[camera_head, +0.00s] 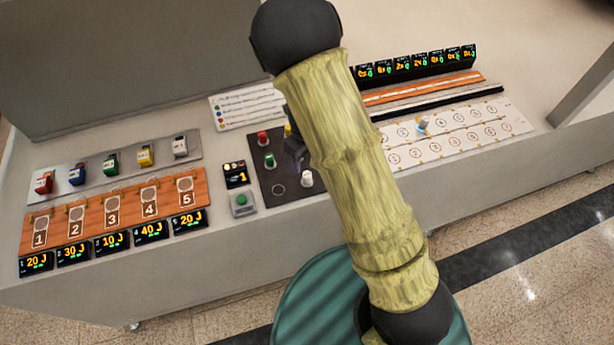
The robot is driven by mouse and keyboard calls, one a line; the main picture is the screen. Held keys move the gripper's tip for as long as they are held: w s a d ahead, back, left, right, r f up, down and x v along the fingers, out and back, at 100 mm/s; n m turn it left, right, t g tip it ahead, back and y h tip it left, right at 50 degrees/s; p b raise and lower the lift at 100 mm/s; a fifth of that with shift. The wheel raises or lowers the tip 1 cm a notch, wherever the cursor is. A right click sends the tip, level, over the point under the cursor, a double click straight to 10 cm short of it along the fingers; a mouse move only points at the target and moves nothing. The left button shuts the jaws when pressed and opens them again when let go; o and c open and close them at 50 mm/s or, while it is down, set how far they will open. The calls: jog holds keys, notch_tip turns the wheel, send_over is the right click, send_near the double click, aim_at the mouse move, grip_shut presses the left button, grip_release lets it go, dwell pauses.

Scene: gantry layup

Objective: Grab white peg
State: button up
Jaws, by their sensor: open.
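The white peg (307,179) stands on the dark board (283,193) near its front, just left of my arm. My gripper (295,155) is a dark shape partly hidden behind my arm. It is open and sits behind the white peg in the picture, apart from it. Its fingertips are small and hard to make out. A red peg (262,138) and a green peg (269,159) stand on the same board to the left. A yellow peg (288,130) shows partly beside my arm.
A green button box (241,203) and small display (236,175) lie left of the board. Further left are colored blocks on a grey strip (95,176) and a numbered orange panel (120,213). A white panel with numbered circles (460,135) lies right of my arm.

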aim_at(306, 174)
jog(key=shift+f, duration=2)
jog(key=shift+p, duration=0.35)
jog(key=shift+d+f+p, duration=0.15)
jog(key=shift+f+p, duration=0.95)
jog(key=shift+f, duration=1.5)
jog(key=shift+c, duration=0.4)
jog(key=c, duration=1)
